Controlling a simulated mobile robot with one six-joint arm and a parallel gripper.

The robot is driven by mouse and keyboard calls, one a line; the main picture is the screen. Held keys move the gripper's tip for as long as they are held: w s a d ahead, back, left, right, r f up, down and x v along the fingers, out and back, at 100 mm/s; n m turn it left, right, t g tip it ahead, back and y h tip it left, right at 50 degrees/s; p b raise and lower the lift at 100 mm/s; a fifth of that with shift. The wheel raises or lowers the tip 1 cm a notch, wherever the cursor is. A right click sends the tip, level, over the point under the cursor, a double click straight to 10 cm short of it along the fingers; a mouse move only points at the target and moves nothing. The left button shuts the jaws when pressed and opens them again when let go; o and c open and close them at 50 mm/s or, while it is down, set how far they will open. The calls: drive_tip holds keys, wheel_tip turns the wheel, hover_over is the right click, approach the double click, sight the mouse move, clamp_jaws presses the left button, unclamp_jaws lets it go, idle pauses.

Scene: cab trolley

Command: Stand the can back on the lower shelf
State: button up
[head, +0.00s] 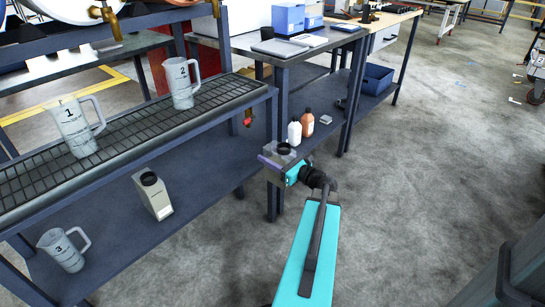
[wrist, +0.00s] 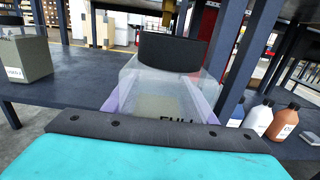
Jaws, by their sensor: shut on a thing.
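My gripper (head: 281,160) is shut on a can with a black cap (head: 284,148). The wrist view shows the can (wrist: 150,92) large and close between the purple fingers, a pale, see-through-looking box with a wide black cap and the letters "FULL" partly hidden low on it. It looks roughly upright. In the head view my gripper mostly hides its body. The lower shelf (head: 200,150) of the blue rack lies to the left of my gripper. A second grey can with a black cap (head: 153,193) stands upright on that shelf; it also shows in the wrist view (wrist: 25,62).
Jug 3 (head: 64,250) stands on the lower shelf's near left. Jugs 1 (head: 77,128) and 2 (head: 181,83) stand on the grating above. White (head: 294,133) and brown (head: 307,123) bottles stand behind my gripper. Rack posts rise close by. The shelf right of the grey can is bare.

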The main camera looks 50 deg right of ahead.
drive_tip(key=shift+s, duration=0.2)
idle(0.3)
drive_tip(key=s+b, duration=0.4)
drive_tip(key=s, duration=1)
drive_tip(key=shift+s+a+b, duration=0.3)
drive_tip(key=shift+a+b, duration=0.1)
drive_tip(key=shift+a, duration=0.05)
idle(2.3)
drive_tip(key=shift+w+r, duration=0.1)
